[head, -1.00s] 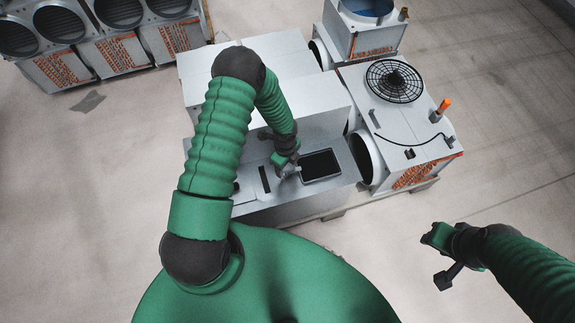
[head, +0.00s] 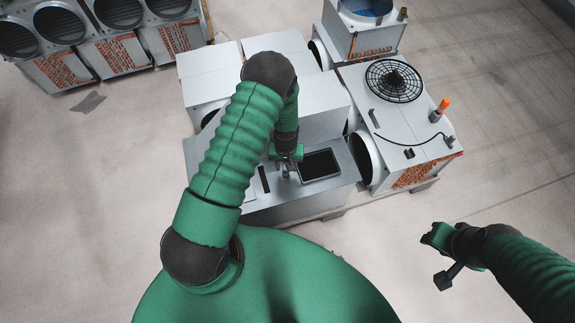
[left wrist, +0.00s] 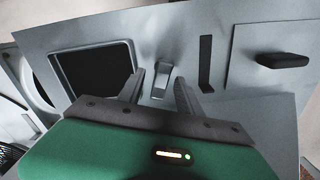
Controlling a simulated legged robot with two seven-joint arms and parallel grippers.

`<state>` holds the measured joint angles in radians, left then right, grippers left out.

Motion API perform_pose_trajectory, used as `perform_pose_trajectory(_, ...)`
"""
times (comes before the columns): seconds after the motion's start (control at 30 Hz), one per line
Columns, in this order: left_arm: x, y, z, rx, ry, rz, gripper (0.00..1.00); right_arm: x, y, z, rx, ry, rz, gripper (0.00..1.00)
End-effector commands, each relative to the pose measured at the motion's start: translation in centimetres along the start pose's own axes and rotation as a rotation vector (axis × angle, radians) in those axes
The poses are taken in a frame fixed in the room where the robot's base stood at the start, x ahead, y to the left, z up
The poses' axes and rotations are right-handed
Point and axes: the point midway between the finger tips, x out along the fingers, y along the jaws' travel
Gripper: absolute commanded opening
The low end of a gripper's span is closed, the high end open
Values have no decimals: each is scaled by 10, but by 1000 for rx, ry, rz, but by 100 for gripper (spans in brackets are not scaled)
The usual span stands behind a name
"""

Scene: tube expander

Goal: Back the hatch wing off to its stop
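My left gripper (head: 286,169) points down at the grey worktop. In the left wrist view its two fingers (left wrist: 160,92) are apart, with nothing clamped between them. A small grey upright lever or tab (left wrist: 161,80) stands on the panel in the gap between them; I cannot tell contact. A black bar-shaped wing (left wrist: 283,60) sits on a hatch plate (left wrist: 250,78) at the right of the left wrist view, away from the fingers. In the head view my left arm hides the wing. My right gripper (head: 440,240) is off to the right, over the floor.
A dark rectangular screen or opening (head: 320,165) and a narrow black slot (head: 263,179) flank the lever. A grey box (head: 322,105) rises behind the worktop. A fan unit (head: 400,120) with a duct stands right. Floor at the right front is clear.

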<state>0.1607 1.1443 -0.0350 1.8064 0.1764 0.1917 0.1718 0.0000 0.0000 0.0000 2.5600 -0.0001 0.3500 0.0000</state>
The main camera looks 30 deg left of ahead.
Motion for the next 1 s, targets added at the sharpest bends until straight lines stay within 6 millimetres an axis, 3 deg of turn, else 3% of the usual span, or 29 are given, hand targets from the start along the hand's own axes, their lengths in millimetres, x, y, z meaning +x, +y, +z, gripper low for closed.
perform_pose_trajectory(0.23, -3, -1, 0, 1, 0, -1, 42, -3, 0, -1, 0, 0, 0, 36)
perform_pose_trajectory(0.53, -36, -1, 0, 1, -1, -2, 42, -31, 0, -7, 0, 0, 0, 36)
perform_pose_trajectory(0.8, -34, -1, 0, 12, -2, -2, 42, -29, 0, -7, 0, 0, 0, 36)
perform_pose_trajectory(0.87, -34, -2, 0, 219, -2, -1, 42, -29, 0, -7, 0, 0, 0, 36)
perform_pose_trajectory(0.93, -34, -2, 0, 634, -1, 1, 42, -29, 0, -7, 0, 0, 0, 36)
perform_pose_trajectory(1.0, -34, -2, 0, 860, -2, 0, 42, -29, 0, -7, 0, 0, 0, 36)
